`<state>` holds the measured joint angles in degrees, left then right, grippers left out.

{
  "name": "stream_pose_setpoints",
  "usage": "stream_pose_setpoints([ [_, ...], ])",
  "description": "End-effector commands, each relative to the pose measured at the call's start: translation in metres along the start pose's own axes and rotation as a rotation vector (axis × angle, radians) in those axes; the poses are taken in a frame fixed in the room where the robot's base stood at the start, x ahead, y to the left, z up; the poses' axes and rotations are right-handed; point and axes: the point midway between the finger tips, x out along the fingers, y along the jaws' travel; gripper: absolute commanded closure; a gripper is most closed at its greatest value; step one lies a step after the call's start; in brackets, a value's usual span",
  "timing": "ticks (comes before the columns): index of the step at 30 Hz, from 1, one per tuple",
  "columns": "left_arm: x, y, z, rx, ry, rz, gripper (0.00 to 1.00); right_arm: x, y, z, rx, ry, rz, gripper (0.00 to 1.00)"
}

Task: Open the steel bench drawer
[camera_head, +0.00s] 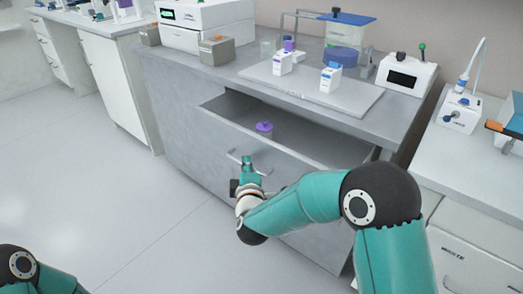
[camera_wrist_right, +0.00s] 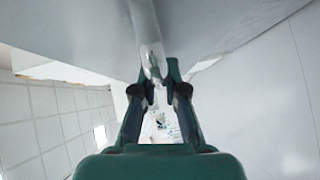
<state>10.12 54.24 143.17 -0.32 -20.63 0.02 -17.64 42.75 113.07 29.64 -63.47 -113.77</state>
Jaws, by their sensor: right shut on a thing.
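The steel bench drawer (camera_head: 215,122) is pulled out from the grey bench, with its inside showing in the head view. A purple-capped container (camera_head: 264,128) stands inside it. My right gripper (camera_head: 246,162) is at the drawer front, shut on the bar handle (camera_head: 236,156). In the right wrist view the fingers of my right gripper (camera_wrist_right: 160,88) close around the handle bar (camera_wrist_right: 150,45). My left gripper is outside the views; only part of my left arm shows at the lower left.
The bench top (camera_head: 240,70) carries a grey tray (camera_head: 350,105) with two white-and-coloured boxes, a blue-lidded apparatus (camera_head: 345,20) and a white device (camera_head: 405,75). White cabinets stand on both sides. The floor (camera_head: 90,170) left of the drawer is clear.

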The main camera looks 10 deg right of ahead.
Motion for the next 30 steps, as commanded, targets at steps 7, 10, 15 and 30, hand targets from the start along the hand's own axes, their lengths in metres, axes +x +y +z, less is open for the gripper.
stream_pose_setpoints([
  [7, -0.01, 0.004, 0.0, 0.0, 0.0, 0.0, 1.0, -0.043, -0.015, -0.043, -0.005, 0.004, -0.013, 1.0],
  [10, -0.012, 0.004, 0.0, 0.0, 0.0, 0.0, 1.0, -0.054, -0.019, -0.054, -0.005, 0.002, -0.012, 1.0],
  [15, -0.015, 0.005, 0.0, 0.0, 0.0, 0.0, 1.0, -0.067, -0.023, -0.066, -0.004, 0.0, -0.013, 1.0],
  [30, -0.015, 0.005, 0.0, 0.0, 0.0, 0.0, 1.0, -0.072, -0.026, -0.07, -0.003, -0.003, -0.014, 1.0],
])
